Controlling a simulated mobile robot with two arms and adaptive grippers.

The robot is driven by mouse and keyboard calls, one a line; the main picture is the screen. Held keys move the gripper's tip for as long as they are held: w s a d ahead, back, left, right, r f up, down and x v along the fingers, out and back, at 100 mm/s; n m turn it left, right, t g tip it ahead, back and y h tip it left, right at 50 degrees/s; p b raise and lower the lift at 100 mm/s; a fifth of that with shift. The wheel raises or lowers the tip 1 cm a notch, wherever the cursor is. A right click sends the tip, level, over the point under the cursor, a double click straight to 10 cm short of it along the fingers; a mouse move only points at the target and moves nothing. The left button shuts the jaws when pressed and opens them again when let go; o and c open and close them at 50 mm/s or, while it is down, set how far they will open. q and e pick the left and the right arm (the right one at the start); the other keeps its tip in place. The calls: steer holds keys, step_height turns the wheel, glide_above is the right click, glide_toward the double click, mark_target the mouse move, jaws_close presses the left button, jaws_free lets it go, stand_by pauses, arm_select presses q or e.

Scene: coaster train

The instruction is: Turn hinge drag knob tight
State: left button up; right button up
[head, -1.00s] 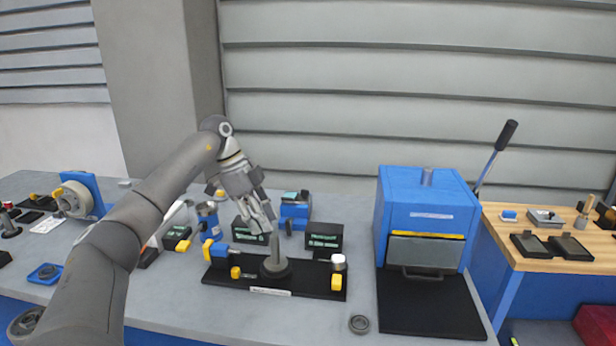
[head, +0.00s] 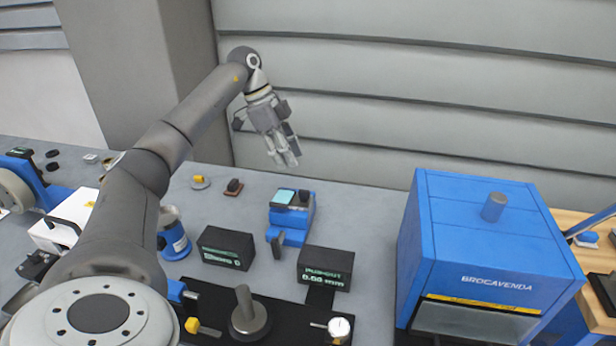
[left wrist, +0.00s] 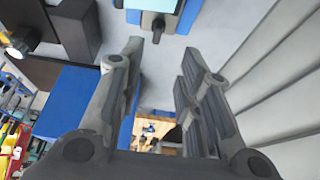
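No part is clearly marked as the hinge drag knob, so I cannot tell which one it is. A small blue device (head: 290,222) with a pale teal top and a black knob (head: 305,197) stands mid-table; its blue and teal end (left wrist: 165,8) shows at the top of the left wrist view. My left gripper (head: 285,163) is raised above and behind this device, apart from it, fingers pointing down. In the left wrist view its fingers (left wrist: 160,52) are apart with nothing between them. My right gripper is not in view.
A black board (head: 210,305) with a grey post (head: 247,310) lies in front. Two black display boxes (head: 225,248) (head: 325,268) stand behind it. A large blue machine (head: 480,240) blocks the right. Bare table lies behind the small device.

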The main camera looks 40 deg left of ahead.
mark_target(305, 191)
arm_select(q)
steer(key=x, duration=0.5)
steer(key=shift+s+d+p, duration=0.25)
steer(key=shift+s+p, duration=0.05)
steer(key=shift+s, duration=0.05)
steer(key=x, duration=0.4)
steer(key=shift+w+a+p, duration=0.15)
steer(key=shift+p, duration=0.15)
steer(key=shift+w+d+f, duration=0.1)
steer(key=shift+d+f, duration=0.15)
steer(key=shift+f, duration=0.35)
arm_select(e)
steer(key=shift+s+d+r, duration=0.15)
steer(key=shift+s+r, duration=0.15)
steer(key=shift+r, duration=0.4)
arm_select(q)
steer(key=c, duration=0.6)
jaws_close()
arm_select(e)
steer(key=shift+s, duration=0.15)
